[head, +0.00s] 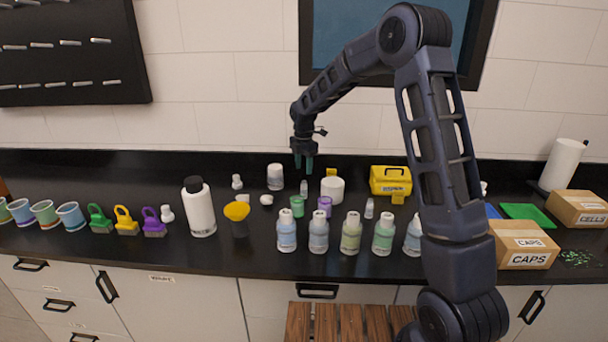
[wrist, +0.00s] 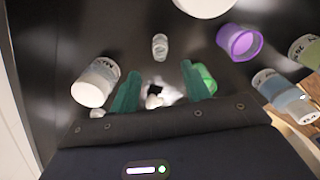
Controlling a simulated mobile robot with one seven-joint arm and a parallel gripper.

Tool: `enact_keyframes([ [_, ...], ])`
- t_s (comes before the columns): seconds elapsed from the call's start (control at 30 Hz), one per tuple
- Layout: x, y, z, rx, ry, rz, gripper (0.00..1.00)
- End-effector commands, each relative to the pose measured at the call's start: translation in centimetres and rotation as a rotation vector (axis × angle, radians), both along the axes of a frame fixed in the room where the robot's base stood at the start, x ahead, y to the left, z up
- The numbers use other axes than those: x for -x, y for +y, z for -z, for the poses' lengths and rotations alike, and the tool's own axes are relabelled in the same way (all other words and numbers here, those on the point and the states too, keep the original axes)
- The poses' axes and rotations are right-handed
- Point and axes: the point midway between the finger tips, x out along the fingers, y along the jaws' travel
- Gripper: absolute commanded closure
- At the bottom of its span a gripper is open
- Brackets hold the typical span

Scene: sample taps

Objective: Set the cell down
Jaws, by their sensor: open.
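The cell, a small clear vial (head: 304,188), stands upright on the black counter among the cups. In the wrist view the cell (wrist: 160,45) stands ahead of the fingertips, apart from both. My gripper (head: 303,163) is above the counter, just over the cell in the head view, with its green fingers pointing down. In the wrist view my gripper (wrist: 160,82) is open, with nothing held between its fingers.
A green cup (head: 297,206), a purple cup (head: 325,203), a white-lidded bottle (head: 275,177) and a round white container (head: 332,190) stand close by. Several labelled bottles (head: 318,234) line the front.

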Motion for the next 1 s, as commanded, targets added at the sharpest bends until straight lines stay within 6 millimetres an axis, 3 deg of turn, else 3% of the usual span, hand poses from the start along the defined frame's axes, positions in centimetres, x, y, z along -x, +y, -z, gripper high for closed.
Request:
enact_keyframes([
  [0.27,0.1,-0.2,-0.6,0.001,-0.001,0.006,0.53],
  [0.37,0.3,-1.1,-1.6,-0.001,-0.01,0.046,0.53],
  [0.67,3.8,-8.5,-8.5,-0.021,-0.072,0.397,0.53],
  [1.0,10.3,-17.3,-14.9,-0.075,-0.14,0.858,0.53],
])
